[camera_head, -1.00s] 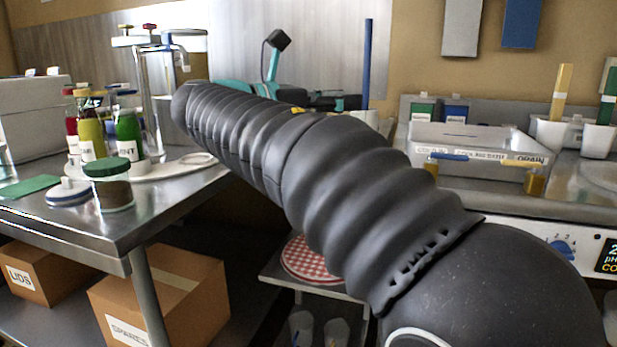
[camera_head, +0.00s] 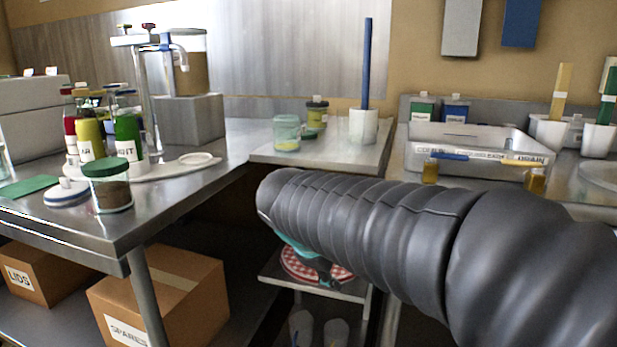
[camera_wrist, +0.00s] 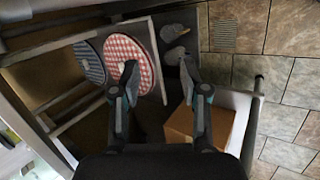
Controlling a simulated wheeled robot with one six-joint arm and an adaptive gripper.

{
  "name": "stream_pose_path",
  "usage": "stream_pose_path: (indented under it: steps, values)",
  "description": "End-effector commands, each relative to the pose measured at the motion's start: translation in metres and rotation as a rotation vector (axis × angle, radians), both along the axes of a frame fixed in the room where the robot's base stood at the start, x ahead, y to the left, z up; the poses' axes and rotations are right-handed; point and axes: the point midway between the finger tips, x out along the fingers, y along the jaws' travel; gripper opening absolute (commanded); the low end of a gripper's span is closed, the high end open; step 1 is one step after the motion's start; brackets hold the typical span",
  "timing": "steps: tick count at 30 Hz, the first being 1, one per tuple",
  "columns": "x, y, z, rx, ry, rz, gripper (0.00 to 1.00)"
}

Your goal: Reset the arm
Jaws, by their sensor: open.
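My arm, in a dark ribbed sleeve, reaches from the lower right toward the middle in the head view. Its far end is over the gap between the left table and the counter. My gripper (camera_wrist: 158,82) shows in the wrist view with its two fingers apart and nothing between them. It points down at a low shelf and the floor. In the head view only a teal piece near the arm's end shows, and the fingertips are hidden or unclear.
A red-checked round lid (camera_wrist: 128,62) lies on the low shelf below. Left are a steel table (camera_head: 120,232), bottles (camera_head: 128,135) and cardboard boxes (camera_head: 165,290).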

Motion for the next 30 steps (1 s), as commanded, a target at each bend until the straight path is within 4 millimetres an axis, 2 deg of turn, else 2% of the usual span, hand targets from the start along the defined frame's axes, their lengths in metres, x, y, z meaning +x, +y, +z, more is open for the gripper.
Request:
stream_pose_path:
  steps: [1,6,12,15,18,22,30]
  values:
    - [-0.021,-0.012,-0.014,0.112,-0.001,-0.091,0.45]
    - [-0.082,-0.032,-0.053,0.444,-0.008,-0.391,0.45]
    - [-0.143,-0.055,-0.083,0.708,-0.036,-0.665,0.45]
    - [-0.167,-0.069,-0.091,0.775,-0.060,-0.746,0.45]
    - [-0.182,-0.084,-0.091,0.800,-0.109,-0.795,0.45]
    - [-0.187,-0.100,-0.078,0.823,-0.182,-0.831,0.45]
    - [-0.188,-0.106,-0.076,0.823,-0.199,-0.854,0.45]
